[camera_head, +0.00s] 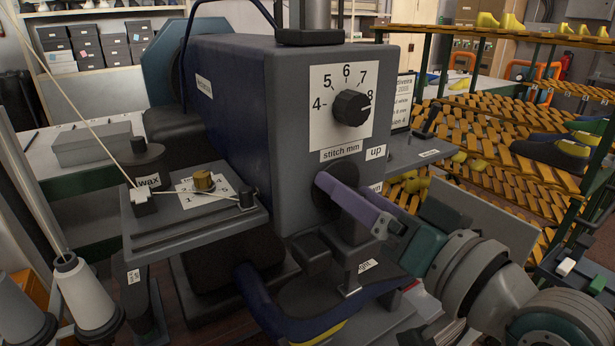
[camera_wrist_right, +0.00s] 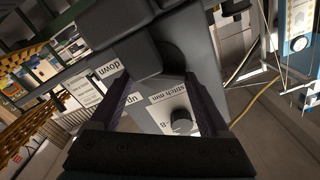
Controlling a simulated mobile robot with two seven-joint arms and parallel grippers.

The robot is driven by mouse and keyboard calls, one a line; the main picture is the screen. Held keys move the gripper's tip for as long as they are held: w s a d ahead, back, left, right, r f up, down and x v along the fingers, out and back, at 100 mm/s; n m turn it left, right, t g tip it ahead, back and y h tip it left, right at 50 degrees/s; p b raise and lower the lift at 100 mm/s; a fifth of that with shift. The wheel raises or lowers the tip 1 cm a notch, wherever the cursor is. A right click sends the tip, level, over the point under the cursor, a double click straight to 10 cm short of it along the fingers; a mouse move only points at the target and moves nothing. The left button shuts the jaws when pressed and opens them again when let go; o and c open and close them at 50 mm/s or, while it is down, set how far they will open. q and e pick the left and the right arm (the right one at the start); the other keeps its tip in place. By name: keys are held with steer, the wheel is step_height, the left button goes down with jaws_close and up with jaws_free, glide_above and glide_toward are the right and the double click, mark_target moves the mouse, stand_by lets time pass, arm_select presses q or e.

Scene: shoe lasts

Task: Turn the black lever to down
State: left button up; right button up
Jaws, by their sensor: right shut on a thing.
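The black lever sits on the front of the dark sewing machine (camera_head: 235,85), below the stitch dial; only its dark rounded end (camera_head: 343,172) shows beside my fingers, and the rest is hidden. An "up" label (camera_head: 375,152) is above right of it. A second label below is mostly covered in the head view; the wrist view shows a "down" label (camera_wrist_right: 105,68) and the "up" label (camera_wrist_right: 127,97). My right gripper (camera_head: 350,200), with purple fingers, comes from the lower right and is shut on the lever. The exact lever angle cannot be told. My left gripper is not in view.
The stitch dial (camera_head: 351,107) is just above my right gripper. A dark presser block (camera_head: 320,245) is close below it. A wax and thread plate (camera_head: 195,215) juts out at left. Slatted racks (camera_head: 500,150) with shoe lasts stand at right.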

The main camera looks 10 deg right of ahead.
steer(key=shift+m, duration=0.5)
steer(key=o, duration=1.2)
steer(key=b+v, duration=0.1)
steer(key=v, duration=0.9)
